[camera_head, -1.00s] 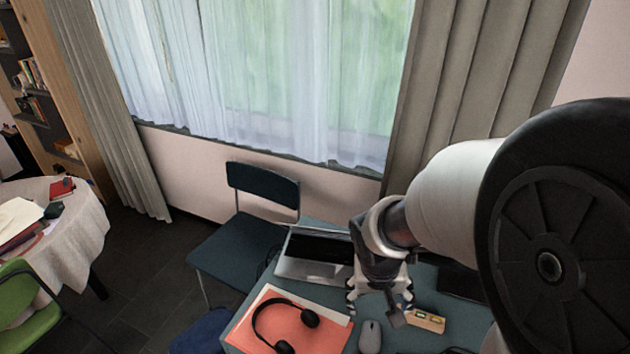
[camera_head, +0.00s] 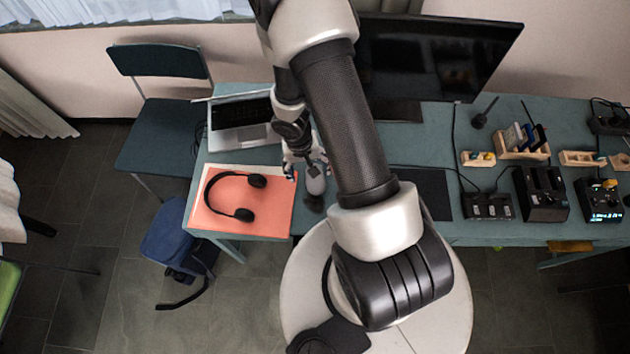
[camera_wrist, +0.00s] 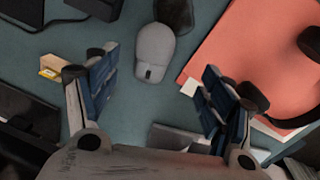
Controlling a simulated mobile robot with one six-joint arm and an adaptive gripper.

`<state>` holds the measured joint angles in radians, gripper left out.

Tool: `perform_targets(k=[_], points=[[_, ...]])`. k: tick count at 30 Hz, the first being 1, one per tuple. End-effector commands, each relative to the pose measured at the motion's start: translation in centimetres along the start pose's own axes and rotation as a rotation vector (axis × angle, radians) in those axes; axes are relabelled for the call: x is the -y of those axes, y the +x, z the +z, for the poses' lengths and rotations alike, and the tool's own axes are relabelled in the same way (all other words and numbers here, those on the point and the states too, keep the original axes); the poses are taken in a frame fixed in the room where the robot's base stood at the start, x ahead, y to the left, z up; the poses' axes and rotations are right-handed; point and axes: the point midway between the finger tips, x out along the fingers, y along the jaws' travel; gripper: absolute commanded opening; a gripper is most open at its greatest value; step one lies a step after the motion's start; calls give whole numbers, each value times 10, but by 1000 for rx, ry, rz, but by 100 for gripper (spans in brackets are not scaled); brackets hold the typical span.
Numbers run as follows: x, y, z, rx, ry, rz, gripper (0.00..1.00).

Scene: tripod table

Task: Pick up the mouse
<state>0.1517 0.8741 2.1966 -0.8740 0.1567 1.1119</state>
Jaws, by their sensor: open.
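The mouse (camera_wrist: 153,52) is grey and lies on the teal table (camera_wrist: 120,25). In the wrist view it sits top centre, ahead of and between my fingertips, untouched. In the head view the mouse (camera_head: 316,184) shows small beside my gripper (camera_head: 304,168), partly hidden by it. My gripper in the wrist view (camera_wrist: 161,66) is open and empty, its blue-padded fingers spread wide. How high it is above the table is hard to tell.
A dark object (camera_wrist: 175,14) touches or nearly touches the mouse's far end. Black headphones (camera_head: 245,213) lie on a red folder (camera_head: 222,208) close by. A laptop (camera_head: 240,138) stands behind. A small wooden block (camera_wrist: 50,66) is near the left finger.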

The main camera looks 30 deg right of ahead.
Motion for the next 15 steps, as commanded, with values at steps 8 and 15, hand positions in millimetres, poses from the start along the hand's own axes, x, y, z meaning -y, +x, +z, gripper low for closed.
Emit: perform_targets(k=[8,15], points=[[0,43,0,1,0,1,75],[-3,57,3,0,0,1,75]])
